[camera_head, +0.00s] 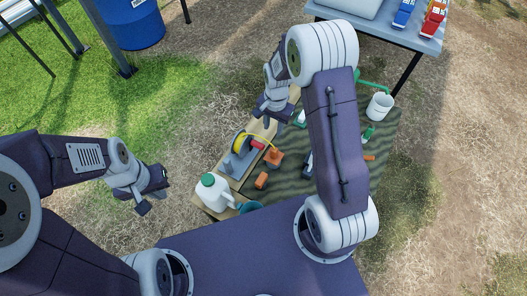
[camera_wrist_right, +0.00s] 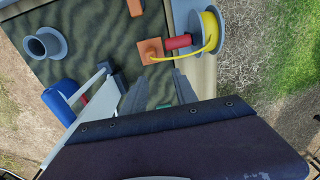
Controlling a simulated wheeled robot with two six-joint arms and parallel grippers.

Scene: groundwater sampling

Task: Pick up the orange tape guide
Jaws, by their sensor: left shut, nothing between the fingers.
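The orange tape guide (camera_head: 273,158) sits on the dark striped mat beside the yellow tape reel. In the right wrist view the guide (camera_wrist_right: 149,50) is a square orange block with yellow tape passing at it from the reel (camera_wrist_right: 212,32). My right gripper (camera_head: 272,110) is above the wooden board, beyond the reel in the head view. In the wrist view its two grey fingers (camera_wrist_right: 160,96) stand apart with mat showing between them; the guide lies clear of them. My left gripper (camera_head: 151,202) is shut and empty, over the dry grass at the left.
Another orange block (camera_head: 261,180) lies near the guide. A white jug (camera_head: 210,190) with a green cap and a teal cup (camera_head: 250,207) stand at the near end. A white bucket (camera_head: 380,106) stands at the right, below a table (camera_head: 400,35). A blue drum (camera_head: 130,22) is at the back left.

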